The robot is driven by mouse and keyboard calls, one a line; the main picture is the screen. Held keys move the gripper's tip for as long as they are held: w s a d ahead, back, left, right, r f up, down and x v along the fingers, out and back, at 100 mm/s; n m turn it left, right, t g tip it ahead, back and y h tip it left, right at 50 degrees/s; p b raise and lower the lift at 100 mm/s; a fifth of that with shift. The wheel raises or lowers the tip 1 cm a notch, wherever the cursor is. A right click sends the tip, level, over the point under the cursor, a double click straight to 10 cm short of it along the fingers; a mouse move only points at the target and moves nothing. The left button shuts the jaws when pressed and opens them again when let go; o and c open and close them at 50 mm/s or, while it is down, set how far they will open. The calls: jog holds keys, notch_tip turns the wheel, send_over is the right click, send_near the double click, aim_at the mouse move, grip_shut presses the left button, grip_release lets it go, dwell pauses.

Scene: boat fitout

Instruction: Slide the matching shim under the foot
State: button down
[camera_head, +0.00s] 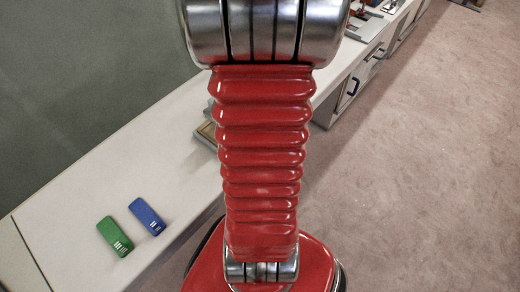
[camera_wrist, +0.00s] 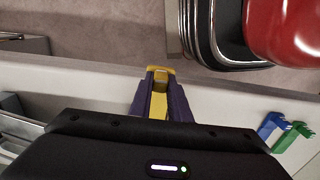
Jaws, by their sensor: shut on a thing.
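My gripper (camera_wrist: 160,88) shows in the wrist view, with two dark purple fingers closed around a yellow shim (camera_wrist: 158,71). The shim's yellow end sticks out just past the fingertips, over the edge of the pale counter. A blue shim (camera_head: 147,216) and a green shim (camera_head: 115,236) lie side by side on the counter at the lower left of the head view, each with pale marks at one end. Both also show at the right of the wrist view, blue (camera_wrist: 270,127) and green (camera_wrist: 291,137). I cannot make out the foot in either view.
The long pale counter (camera_head: 100,178) runs along a dark green wall. A flat tan-edged thing (camera_head: 205,135) on it is mostly hidden behind my arm. The floor (camera_head: 430,160) at right is clear.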

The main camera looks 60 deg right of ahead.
jog(key=shift+w+f, duration=0.15)
jog(key=shift+f, duration=0.5)
jog(key=shift+w+f, duration=0.15)
jog(key=shift+f, duration=0.45)
jog(key=shift+w+d+f, duration=0.1)
jog(key=shift+w+d, duration=0.35)
jog(key=shift+w, duration=1.4)
jog(key=shift+w+d+f, duration=0.1)
jog(key=shift+w+d, duration=0.3)
jog(key=shift+w, duration=1.45)
jog(key=shift+w+d+f, duration=0.1)
jog(key=shift+w+d, duration=0.35)
jog(key=shift+w, duration=1.4)
jog(key=c, duration=1.6)
grip_release()
jog(key=shift+r, duration=0.1)
notch_tip(320, 180, up, 14)
jog(key=shift+f, duration=0.25)
